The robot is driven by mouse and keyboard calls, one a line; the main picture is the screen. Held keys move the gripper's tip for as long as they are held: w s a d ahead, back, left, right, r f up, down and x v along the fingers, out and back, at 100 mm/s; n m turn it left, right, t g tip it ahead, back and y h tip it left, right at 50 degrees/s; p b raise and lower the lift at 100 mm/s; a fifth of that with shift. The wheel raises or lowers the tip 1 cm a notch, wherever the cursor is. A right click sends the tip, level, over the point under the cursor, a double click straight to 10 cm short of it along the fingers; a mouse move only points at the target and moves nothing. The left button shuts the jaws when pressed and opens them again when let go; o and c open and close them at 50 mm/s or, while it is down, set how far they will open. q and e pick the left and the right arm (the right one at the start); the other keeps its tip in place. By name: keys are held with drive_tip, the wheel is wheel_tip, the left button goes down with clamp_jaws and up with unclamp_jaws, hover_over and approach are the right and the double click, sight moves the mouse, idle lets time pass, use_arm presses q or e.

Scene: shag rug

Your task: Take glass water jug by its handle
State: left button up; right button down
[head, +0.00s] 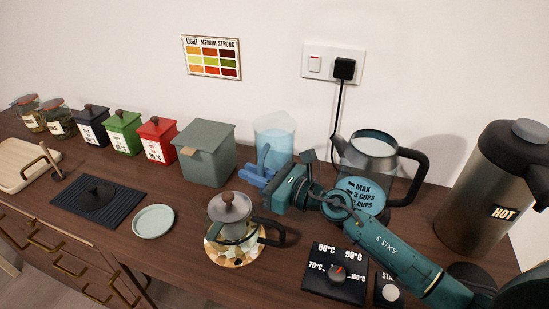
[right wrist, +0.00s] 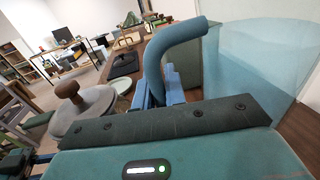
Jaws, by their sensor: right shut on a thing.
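The glass water jug (head: 275,132) is clear and pale blue, and stands at the back of the counter against the wall. Its clear body fills the right of the right wrist view (right wrist: 262,58). Its blue-grey curved handle (right wrist: 172,48) rises between the blue fingers of my right gripper (right wrist: 165,88). In the head view my right gripper (head: 261,176) reaches in from the right, in front of the jug, shut on the handle. The fingers hide the lower handle, and the gripper body hides part of the jug's base. My left gripper is not in view.
A grey-green box (head: 206,153) stands close left of the jug. A kettle (head: 372,155) stands behind my right arm. A small pot (head: 231,216) on a round trivet is in front. A temperature dial panel (head: 336,272) and a steel HOT urn (head: 493,190) are at right.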

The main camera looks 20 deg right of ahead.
drive_tip(key=shift+w+r, duration=0.1)
drive_tip(key=shift+r, duration=0.2)
drive_tip(key=shift+r, duration=0.15)
